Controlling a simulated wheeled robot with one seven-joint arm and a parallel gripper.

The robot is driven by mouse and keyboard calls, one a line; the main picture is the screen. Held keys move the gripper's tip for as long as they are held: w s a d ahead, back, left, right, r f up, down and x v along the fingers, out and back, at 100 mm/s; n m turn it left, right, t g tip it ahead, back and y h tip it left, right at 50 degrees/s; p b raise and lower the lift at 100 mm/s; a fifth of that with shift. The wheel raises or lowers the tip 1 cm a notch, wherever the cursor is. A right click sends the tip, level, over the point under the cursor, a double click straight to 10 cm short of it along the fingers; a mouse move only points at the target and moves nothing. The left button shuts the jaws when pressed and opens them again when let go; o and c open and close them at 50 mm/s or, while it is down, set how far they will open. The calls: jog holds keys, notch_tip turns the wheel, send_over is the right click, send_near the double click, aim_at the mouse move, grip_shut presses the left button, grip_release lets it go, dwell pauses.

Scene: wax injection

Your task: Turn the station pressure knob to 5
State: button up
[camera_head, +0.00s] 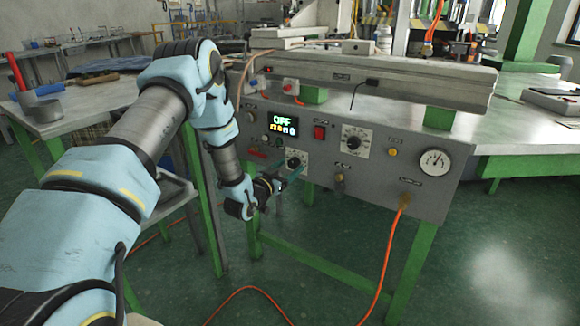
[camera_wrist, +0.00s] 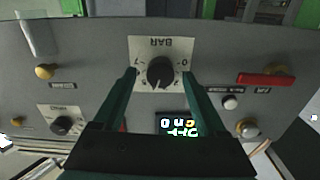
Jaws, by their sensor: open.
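The pressure knob (camera_wrist: 160,72) is black and round, on a white plate marked BAR with a scale from 0 to 7. It is upside down in the wrist view, and its exact setting is too small to read. In the head view, the knob (camera_head: 293,159) is low on the grey station panel (camera_head: 335,169), partly hidden by my gripper. My gripper (camera_wrist: 159,76) is open, with one green finger on each side of the knob. I cannot tell whether either finger touches it. My gripper (camera_head: 288,176) points at the panel in the head view.
The display (camera_head: 283,127) reads OFF. A red switch (camera_head: 320,132), another dial (camera_head: 354,140) and a round gauge (camera_head: 434,161) sit to the right. An orange hose (camera_head: 389,250) hangs from the panel. A worktable (camera_head: 100,112) stands left. Green legs stand below the panel.

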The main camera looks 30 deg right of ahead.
jog(key=shift+w+d, duration=0.25)
jog(key=shift+d, duration=0.2)
grip_shut()
dwell(0.4)
